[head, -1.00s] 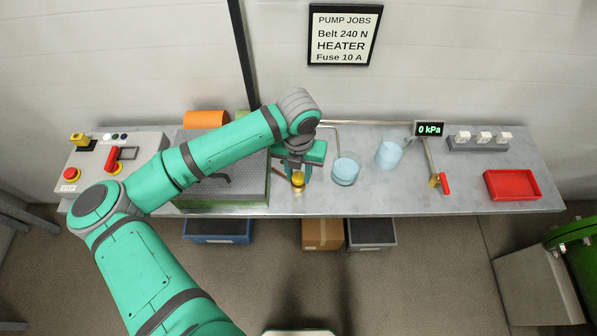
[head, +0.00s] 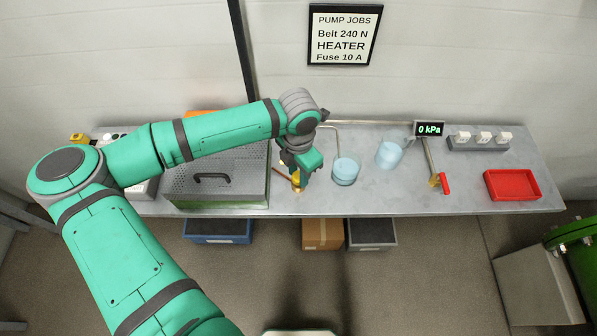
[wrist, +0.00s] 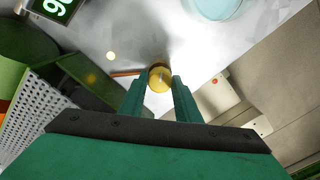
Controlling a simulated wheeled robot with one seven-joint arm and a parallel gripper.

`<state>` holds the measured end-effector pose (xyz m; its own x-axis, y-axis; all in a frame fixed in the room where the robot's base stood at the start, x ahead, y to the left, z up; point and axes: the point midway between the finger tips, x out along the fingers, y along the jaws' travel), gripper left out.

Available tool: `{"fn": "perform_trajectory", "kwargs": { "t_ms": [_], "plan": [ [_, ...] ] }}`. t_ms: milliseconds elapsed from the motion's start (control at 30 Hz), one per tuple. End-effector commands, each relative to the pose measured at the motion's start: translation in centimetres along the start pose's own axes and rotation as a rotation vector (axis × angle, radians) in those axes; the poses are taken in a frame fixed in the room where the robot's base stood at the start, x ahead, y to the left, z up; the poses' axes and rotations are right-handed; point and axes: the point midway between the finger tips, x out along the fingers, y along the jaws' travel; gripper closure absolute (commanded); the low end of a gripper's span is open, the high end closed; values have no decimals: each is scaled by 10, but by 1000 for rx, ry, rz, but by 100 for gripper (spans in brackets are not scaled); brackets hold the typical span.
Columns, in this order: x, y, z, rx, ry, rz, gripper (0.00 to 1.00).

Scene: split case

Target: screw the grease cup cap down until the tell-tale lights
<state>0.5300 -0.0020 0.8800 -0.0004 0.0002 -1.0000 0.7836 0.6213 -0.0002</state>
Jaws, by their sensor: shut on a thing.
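The grease cup cap (wrist: 159,78) is a small round yellow, brass-like piece. In the wrist view it sits between the two green fingertips of my gripper (wrist: 158,84), which is shut on it. In the head view my gripper (head: 301,183) points down at the bench just right of the perforated guard, and only a bit of the yellow cap (head: 296,187) shows beside the fingers. The cup body and thread under the cap are hidden. I cannot pick out a lit tell-tale for certain; a small red dot (wrist: 214,81) shows in the wrist view.
A perforated guard with a black handle (head: 225,182) stands close left of my gripper. Two glass vessels (head: 345,171) (head: 389,153) stand close right. A display (head: 429,129) reads 0 kPa. A red tray (head: 512,185) lies far right, with bare bench before it.

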Motion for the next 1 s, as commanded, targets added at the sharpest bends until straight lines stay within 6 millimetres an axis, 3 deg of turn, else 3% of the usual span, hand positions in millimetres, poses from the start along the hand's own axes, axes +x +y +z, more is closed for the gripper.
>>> {"fn": "perform_trajectory", "kwargs": {
  "t_ms": [400,967,1000],
  "plan": [
    [0,0,0,203,0,1,93],
    [0,0,0,235,-1,0,93],
    [0,0,0,235,-1,0,66]
  ]
}}
